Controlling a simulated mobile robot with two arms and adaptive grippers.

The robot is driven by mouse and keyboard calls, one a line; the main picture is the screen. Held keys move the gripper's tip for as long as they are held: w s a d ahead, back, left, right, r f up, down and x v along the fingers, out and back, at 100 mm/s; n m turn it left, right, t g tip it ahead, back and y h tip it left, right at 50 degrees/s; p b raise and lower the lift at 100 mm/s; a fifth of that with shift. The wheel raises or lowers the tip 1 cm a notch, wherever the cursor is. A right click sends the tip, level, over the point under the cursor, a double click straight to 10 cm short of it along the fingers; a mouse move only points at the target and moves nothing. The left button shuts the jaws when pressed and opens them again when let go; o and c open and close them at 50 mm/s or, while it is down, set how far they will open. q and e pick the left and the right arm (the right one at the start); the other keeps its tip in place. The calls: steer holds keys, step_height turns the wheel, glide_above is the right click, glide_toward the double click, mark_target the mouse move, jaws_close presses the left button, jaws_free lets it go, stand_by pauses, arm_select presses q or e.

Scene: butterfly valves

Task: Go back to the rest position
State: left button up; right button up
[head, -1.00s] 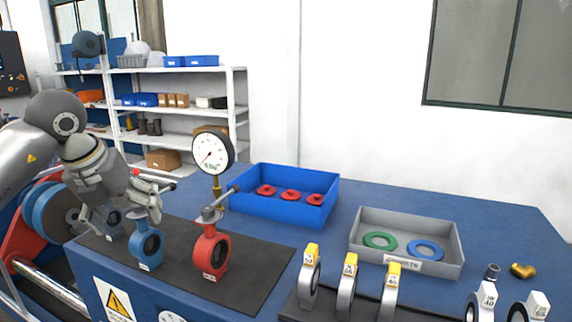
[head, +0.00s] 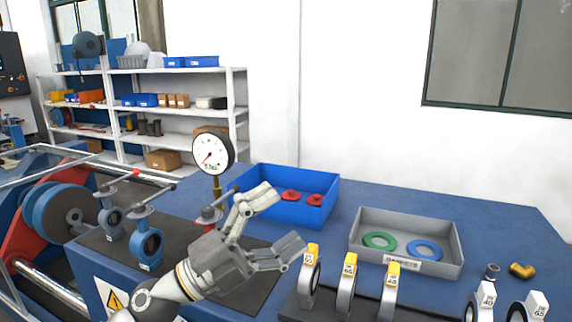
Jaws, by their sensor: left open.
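My left gripper (head: 284,219) is open and empty. It stands above the black mat (head: 170,217), in front of the blue bin, with its fingers pointing up and right. My left arm comes up from the bottom edge and hides most of the red butterfly valve, whose top (head: 209,215) shows behind it. The blue butterfly valve (head: 147,243) stands upright on the mat to the left of the gripper. A smaller grey-blue valve (head: 112,222) stands further left. My right gripper is not in view.
A pressure gauge (head: 212,153) stands behind my gripper. The blue bin (head: 318,213) holds red parts, one or more hidden by a finger. A grey tray (head: 455,260) holds a green and a blue ring. Yellow-tagged discs (head: 348,285) stand close right of the gripper. White shelves (head: 190,133) are behind.

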arm_select(q)
steer(key=w+a+f+n+t+y, duration=0.2)
steer(key=a+f+n+t+y, duration=0.2)
steer(key=a+n+t+y, duration=0.45)
steer(key=w+a+f+n+t+y, duration=0.2)
steer(key=a+f+n+t+y, duration=0.25)
steer(key=n, duration=0.65)
steer(key=s+a+f+n+g+y, duration=0.3)
steer(key=f+n+g+y, duration=0.15)
steer(key=f, duration=0.55)
steer(key=s+a+f+n+g+y, duration=0.3)
steer(key=s+f+n+g+y, duration=0.15)
steer(key=f, duration=0.55)
steer(key=s+f+g+h, duration=0.1)
steer(key=s+f+g, duration=0.4)
steer(key=s+f, duration=0.45)
steer(key=s+f+g, duration=0.5)
steer(key=s+f, duration=0.1)
steer(key=s, duration=0.6)
step_height(320, 180, down, 29)
steer(key=s+g+b, duration=0.1)
steer(key=b, duration=0.3)
steer(key=s+a+f+g+b, duration=0.1)
steer(key=s+a+f+b, duration=0.2)
steer(key=s+f, duration=1.4)
step_height(320, 180, down, 3)
steer(key=shift+a+r, duration=0.1)
steer(key=shift+a, duration=0.2)
